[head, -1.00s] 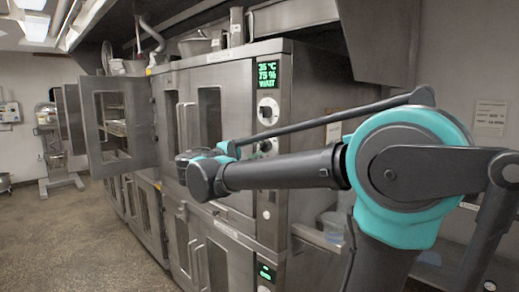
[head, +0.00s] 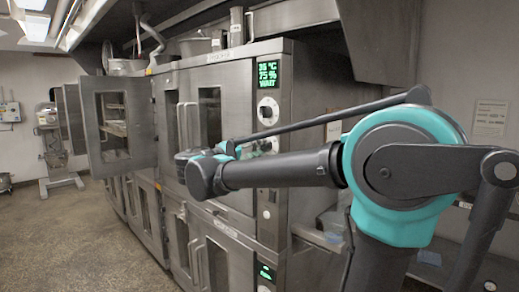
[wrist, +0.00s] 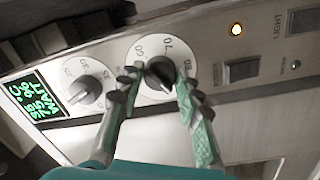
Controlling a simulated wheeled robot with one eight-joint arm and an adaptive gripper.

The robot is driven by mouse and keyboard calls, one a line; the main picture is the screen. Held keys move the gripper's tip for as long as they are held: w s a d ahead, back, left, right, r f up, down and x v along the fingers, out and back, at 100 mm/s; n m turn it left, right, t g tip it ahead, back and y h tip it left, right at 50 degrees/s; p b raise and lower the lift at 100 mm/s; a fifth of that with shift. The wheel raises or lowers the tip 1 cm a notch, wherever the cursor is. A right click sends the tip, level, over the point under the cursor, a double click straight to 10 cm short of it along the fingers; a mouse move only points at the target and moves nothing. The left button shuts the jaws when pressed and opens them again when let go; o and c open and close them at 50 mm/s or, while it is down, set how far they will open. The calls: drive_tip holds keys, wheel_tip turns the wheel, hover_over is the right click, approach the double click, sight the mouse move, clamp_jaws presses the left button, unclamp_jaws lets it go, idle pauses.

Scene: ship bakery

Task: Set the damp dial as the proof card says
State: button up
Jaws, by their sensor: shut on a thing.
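The damp dial (wrist: 145,52) is a white disc with numbers such as 60, 70 and 80 around a black knob (wrist: 160,73). My gripper (wrist: 160,79) has its two fingers on either side of this knob, shut on it. The exact pointer reading is hard to tell between the fingers. The green display (head: 268,73) reads 35 °C, 75 % and WAIT; it also shows tilted in the wrist view (wrist: 36,97). In the head view my arm partly hides the damp dial.
A second dial (wrist: 86,92) sits left of the damp dial, close to my finger. An oven door (head: 123,126) stands open at the left. The floor (head: 70,225) there is clear.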

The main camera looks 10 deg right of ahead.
drive_tip(key=o, duration=1.2)
drive_tip(key=shift+c, duration=0.2)
drive_tip(key=v, duration=1.2)
drive_tip(key=shift+f, duration=0.15)
drive_tip(key=s+d+f+g+y, duration=0.1)
drive_tip(key=d+f+g+y, duration=0.1)
drive_tip(key=d+f, duration=0.45)
drive_tip(key=s+d+f+n+g+y, duration=0.15)
drive_tip(key=d+f, duration=0.25)
drive_tip(key=f, duration=0.6)
drive_tip(key=s+d+f+g+y, duration=0.1)
drive_tip(key=d+f+g+y, duration=0.15)
drive_tip(key=d+f, duration=0.45)
drive_tip(key=s+a+f+m+y, duration=0.1)
drive_tip(key=s+f+y, duration=0.3)
drive_tip(key=f, duration=0.6)
drive_tip(key=s+a+f+m+y, duration=0.2)
drive_tip(key=s+f+y, duration=0.3)
drive_tip(key=f, duration=0.6)
drive_tip(key=s, duration=0.2)
drive_tip(key=shift+s, duration=0.3)
